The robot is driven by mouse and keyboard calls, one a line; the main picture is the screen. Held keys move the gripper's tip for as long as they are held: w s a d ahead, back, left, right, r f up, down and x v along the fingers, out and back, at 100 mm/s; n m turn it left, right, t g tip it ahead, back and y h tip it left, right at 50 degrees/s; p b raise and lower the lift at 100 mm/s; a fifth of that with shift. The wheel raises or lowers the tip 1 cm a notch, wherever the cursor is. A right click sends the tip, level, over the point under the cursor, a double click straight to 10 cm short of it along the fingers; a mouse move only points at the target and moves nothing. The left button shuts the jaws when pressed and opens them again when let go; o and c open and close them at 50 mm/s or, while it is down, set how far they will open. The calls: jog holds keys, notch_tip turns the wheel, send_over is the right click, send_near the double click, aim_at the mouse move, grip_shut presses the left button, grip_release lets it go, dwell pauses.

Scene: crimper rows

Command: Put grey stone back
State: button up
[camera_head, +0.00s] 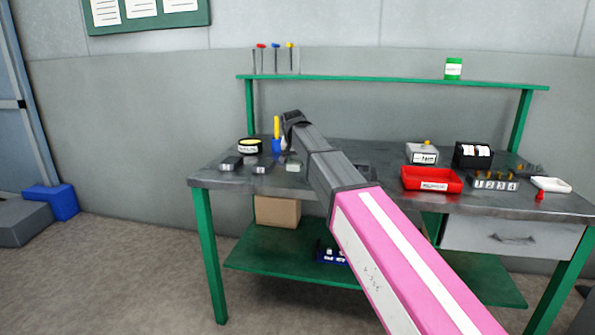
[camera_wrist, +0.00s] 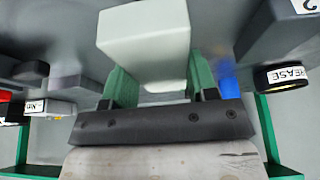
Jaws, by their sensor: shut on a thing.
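A pale grey block, which I take for the grey stone (camera_wrist: 146,42), sits between the green fingers of my gripper (camera_wrist: 160,80) in the wrist view. My gripper is shut on it, with a finger on either side. In the head view, a small pale block (camera_head: 293,165) shows just below the end of my arm, over the left part of the bench top (camera_head: 330,150); it looks like the same stone. The fingers are mostly hidden there. I cannot tell whether the stone touches the bench.
Dark grey blocks (camera_head: 231,163) (camera_head: 262,167) lie left of the stone. A grease tin (camera_wrist: 281,77) and a blue holder with a yellow tool (camera_head: 277,135) stand close by. A red tray (camera_head: 431,179), a black box (camera_head: 472,155) and a numbered rack (camera_head: 494,182) stand at the right.

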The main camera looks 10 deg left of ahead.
aim_at(298, 177)
jog(key=shift+w+d+f, duration=0.15)
jog(key=shift+w+f, duration=0.1)
jog(key=shift+f, duration=1.9)
jog(key=shift+f, duration=0.1)
jog(key=o, duration=0.9)
jog(key=v, duration=1.2)
